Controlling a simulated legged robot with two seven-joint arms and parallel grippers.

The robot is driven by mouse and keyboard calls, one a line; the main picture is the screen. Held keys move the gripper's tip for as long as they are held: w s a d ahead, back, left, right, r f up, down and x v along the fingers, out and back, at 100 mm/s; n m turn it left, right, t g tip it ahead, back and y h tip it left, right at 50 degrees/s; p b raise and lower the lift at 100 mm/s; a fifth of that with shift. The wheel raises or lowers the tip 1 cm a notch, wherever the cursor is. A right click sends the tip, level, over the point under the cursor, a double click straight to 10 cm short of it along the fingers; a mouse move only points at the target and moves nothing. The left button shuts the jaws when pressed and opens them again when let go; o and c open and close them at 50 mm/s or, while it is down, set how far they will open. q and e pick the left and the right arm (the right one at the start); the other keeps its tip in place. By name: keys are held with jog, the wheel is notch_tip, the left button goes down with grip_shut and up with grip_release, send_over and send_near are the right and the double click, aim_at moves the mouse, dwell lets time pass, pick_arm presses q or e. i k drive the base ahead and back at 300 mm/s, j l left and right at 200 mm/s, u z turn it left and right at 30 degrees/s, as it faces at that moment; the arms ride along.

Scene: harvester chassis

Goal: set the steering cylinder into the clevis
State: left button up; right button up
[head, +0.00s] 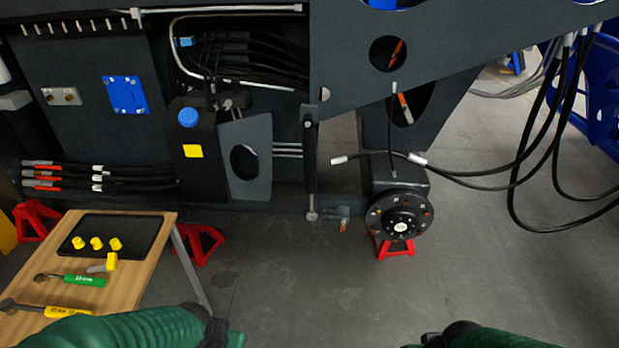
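A dark, slim cylinder (311,160), which looks like the steering cylinder, hangs upright at the middle of the chassis. Its lower end carries a bright rod with a round eye (312,215). A small grey bracket (338,211), possibly the clevis, sits just right of the rod eye. At this size I cannot tell whether the eye is inside the bracket or beside it. My green left and right arms reach in along the bottom edge, well below and nearer than the cylinder. Both grippers lie outside the picture.
A wooden table (142,262) at left holds a black tray (114,234), yellow caps (97,243) and hand tools (85,280). A wheel hub (400,216) on a red stand (393,247) is right of the bracket. Loose black hoses (512,190) hang at right. The floor in front is clear.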

aim_at(308, 142)
jog(key=i+j, duration=0.15)
jog(key=i, duration=0.3)
jog(key=i+j, duration=0.15)
jog(key=i, duration=0.35)
jog(key=i+j, duration=0.15)
jog(key=i, duration=0.3)
